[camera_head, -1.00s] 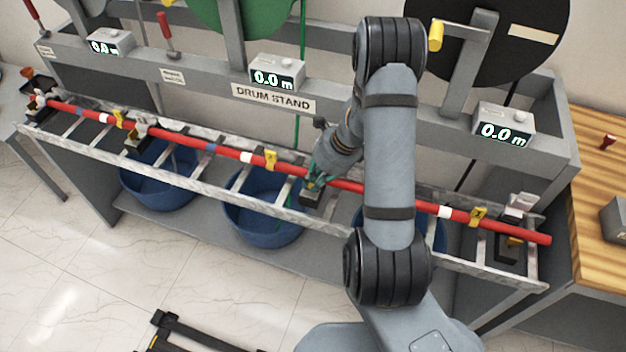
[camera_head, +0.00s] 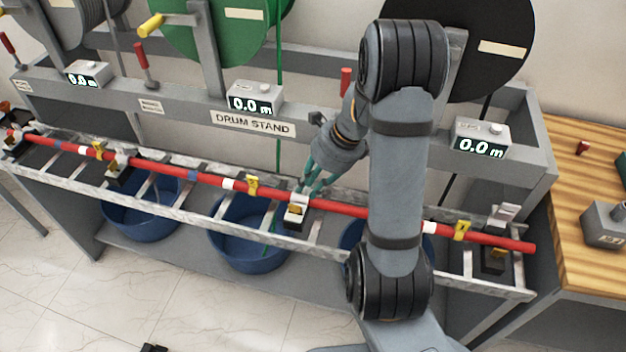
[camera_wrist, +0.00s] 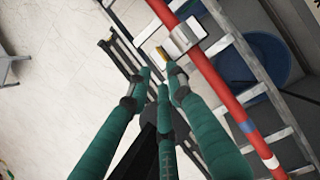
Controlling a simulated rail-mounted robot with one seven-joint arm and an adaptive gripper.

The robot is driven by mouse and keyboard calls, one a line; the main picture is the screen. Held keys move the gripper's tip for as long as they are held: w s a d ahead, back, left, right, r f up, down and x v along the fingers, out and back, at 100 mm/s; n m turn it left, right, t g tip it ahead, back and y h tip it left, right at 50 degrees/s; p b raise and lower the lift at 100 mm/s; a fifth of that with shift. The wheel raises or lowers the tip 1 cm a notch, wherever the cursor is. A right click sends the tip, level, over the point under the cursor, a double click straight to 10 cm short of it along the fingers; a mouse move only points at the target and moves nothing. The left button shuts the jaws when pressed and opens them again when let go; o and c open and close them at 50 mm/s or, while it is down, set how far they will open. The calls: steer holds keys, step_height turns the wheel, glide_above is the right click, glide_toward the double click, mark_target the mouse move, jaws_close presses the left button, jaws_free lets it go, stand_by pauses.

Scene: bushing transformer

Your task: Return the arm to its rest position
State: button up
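My gripper (camera_head: 315,179) has teal fingers with dark joints. It is just above and behind the red pole (camera_head: 335,207), over a clamp (camera_head: 296,212) with a white top and a small yellow part. In the wrist view, the fingertips of my gripper (camera_wrist: 158,74) are spread, with nothing held between them. The clamp (camera_wrist: 184,37) lies just beyond the tips around the red pole (camera_wrist: 220,92). My arm rises from the lower right and bends down to the gripper, hiding part of the pole.
The pole lies along a grey ladder-like rack (camera_head: 195,197) above blue tubs (camera_head: 245,247). Behind stands the drum stand (camera_head: 190,108) with cable drums, red levers and meters (camera_head: 255,98). A wooden table (camera_head: 585,180) is at the right. The floor in front is mostly clear.

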mark_target(295, 206)
steer(key=shift+v, duration=1)
steer(key=shift+f, duration=0.1)
steer(key=x, duration=1.1)
steer(key=shift+a+f, duration=0.1)
steer(key=shift+f, duration=0.3)
steer(key=shift+w+f+m, duration=0.15)
steer(key=shift+m, duration=0.25)
steer(key=shift+s+d+r+t, duration=0.15)
steer(key=shift+r, duration=0.4)
steer(key=shift+s+d+r+t, duration=0.15)
steer(key=shift+r, duration=0.4)
steer(key=shift+d+r, duration=0.1)
